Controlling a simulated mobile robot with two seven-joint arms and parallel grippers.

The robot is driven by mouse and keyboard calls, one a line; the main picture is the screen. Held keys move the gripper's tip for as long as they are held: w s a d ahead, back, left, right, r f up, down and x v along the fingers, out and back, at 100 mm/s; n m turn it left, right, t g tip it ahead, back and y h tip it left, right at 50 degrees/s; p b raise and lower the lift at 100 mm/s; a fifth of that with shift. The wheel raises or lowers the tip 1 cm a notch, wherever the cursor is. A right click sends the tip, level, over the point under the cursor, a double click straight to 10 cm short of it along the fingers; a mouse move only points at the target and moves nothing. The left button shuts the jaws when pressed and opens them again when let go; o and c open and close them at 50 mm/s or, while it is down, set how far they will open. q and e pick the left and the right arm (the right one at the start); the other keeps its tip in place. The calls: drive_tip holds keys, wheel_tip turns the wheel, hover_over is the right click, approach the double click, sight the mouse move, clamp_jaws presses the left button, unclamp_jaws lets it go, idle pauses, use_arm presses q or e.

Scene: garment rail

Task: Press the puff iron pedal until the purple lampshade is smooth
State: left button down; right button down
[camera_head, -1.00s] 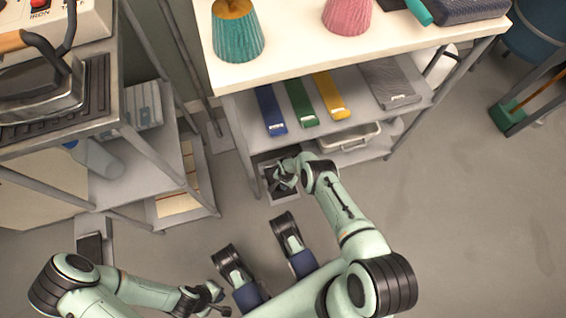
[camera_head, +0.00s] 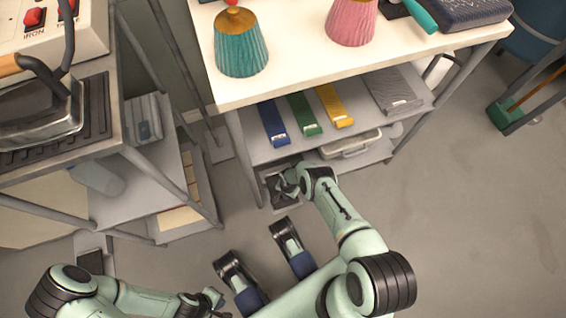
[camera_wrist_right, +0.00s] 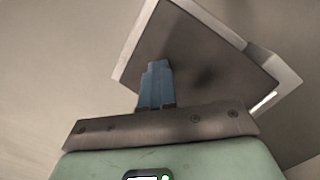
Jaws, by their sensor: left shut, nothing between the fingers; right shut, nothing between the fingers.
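No purple lampshade shows in either view. A dark foot pedal in a pale frame (camera_head: 287,205) lies on the floor below the white table's front left leg. My right gripper (camera_head: 284,186) is over it, shut and empty. In the right wrist view the shut blue fingertips (camera_wrist_right: 155,84) point at the dark pedal plate (camera_wrist_right: 190,48); I cannot tell whether they touch it or how far it is pressed. A second dark pedal (camera_head: 91,262) lies on the floor at left. My left gripper (camera_head: 216,302) is shut and empty, low in the picture.
A white table (camera_head: 300,78) holds a teal lampshade (camera_head: 241,45) and a pink lampshade (camera_head: 351,22). Its lower shelf carries blue, green, yellow and grey folded cloths. An iron (camera_head: 40,110) rests on the left stand. The floor at right is open.

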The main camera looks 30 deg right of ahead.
drive_tip(key=shift+d+r, duration=0.1)
drive_tip(key=shift+d, duration=0.05)
drive_tip(key=shift+w+d+r, duration=0.25)
drive_tip(key=shift+w+d, duration=0.1)
drive_tip(key=shift+d, duration=0.3)
drive_tip(key=shift+w+d+r, duration=0.2)
drive_tip(key=shift+w+d, duration=0.15)
drive_tip(key=shift+d, duration=0.3)
